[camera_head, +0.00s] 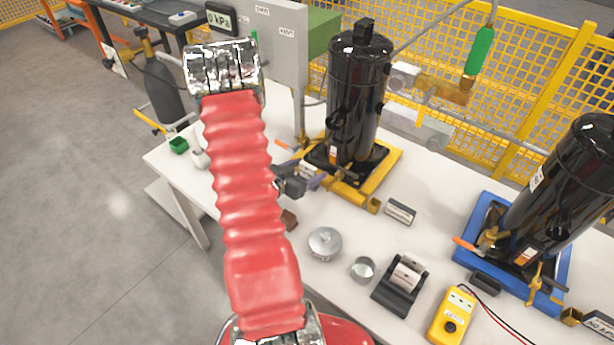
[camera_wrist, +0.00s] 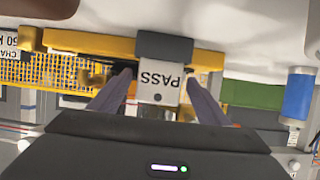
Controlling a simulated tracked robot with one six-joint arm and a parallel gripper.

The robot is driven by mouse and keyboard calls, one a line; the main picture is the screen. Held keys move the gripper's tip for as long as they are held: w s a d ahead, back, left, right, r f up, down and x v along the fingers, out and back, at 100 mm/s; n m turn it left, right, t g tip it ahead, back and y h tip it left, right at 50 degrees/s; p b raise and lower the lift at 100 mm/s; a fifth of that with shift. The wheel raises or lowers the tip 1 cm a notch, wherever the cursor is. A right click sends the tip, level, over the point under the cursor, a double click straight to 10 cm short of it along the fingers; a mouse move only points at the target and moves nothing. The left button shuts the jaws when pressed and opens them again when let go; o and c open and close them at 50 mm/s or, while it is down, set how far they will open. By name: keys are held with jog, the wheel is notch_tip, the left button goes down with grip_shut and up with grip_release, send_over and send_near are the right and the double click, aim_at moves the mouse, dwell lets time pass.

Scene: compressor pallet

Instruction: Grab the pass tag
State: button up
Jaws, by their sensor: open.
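The pass tag (camera_wrist: 161,88) is a white plate with the word PASS, upside down in the wrist view, hanging from a dark block (camera_wrist: 178,46). My gripper (camera_wrist: 158,76) is open, one finger on each side of the tag. Gaps show between the tag and both fingers. In the head view my gripper (camera_head: 299,184) is at the front left of the yellow base (camera_head: 348,190) under a black cylinder (camera_head: 357,95). The tag is too small and too crowded there to tell clearly.
A second black cylinder (camera_head: 565,195) stands on a blue base (camera_head: 474,222) at the right. The white table (camera_head: 415,180) also holds a round metal weight (camera_head: 324,243), a label roll dispenser (camera_head: 402,284) and a yellow meter (camera_head: 453,315). Yellow mesh fencing (camera_head: 520,90) runs behind.

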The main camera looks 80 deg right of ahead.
jog(key=shift+c, duration=0.7)
jog(key=c, duration=1)
jog(key=shift+o, duration=0.2)
jog(key=shift+r, duration=0.2)
notch_tip(320, 180, up, 18)
jog(key=shift+f, duration=0.15)
